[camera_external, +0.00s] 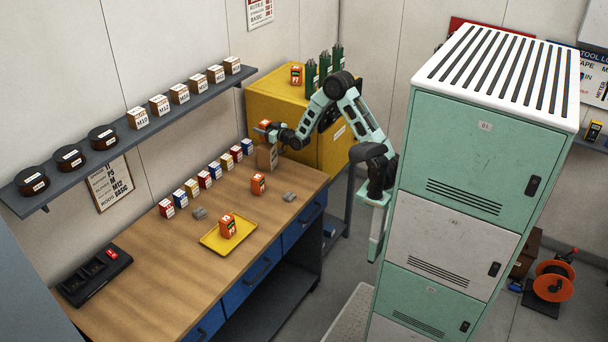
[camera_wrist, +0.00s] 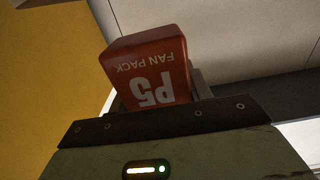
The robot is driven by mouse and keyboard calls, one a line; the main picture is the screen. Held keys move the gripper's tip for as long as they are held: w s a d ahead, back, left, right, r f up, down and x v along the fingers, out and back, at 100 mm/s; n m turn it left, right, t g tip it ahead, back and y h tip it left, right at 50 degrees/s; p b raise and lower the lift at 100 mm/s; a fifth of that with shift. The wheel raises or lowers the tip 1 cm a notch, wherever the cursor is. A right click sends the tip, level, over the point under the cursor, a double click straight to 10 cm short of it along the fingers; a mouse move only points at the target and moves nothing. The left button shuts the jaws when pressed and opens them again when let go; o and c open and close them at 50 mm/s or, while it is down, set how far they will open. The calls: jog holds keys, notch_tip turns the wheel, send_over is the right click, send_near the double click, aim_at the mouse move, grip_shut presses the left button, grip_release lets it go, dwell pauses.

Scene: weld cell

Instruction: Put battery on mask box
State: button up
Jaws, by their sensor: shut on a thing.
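My gripper (camera_external: 272,129) is shut on an orange-red battery (camera_external: 264,124) over the back end of the workbench. In the wrist view the battery (camera_wrist: 148,72) fills the jaws, and its label reads "P5 FAN PACK" upside down. A brown cardboard box (camera_external: 267,158) stands on the bench just below the gripper; it may be the mask box, but its label is too small to read. The held battery is above or near the box top; I cannot tell whether they touch.
A row of small coloured boxes (camera_external: 203,179) runs along the wall. A shelf (camera_external: 150,131) with boxes and tins hangs above. A charger (camera_external: 93,276) sits at the front left.

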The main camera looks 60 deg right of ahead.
jog(key=shift+f, duration=1.4)
jog(key=shift+f, duration=0.15)
jog(key=o, duration=1.3)
jog(key=shift+s, duration=0.25)
jog(key=s+b, duration=0.3)
jog(key=s, duration=0.8)
jog(key=shift+s, duration=0.25)
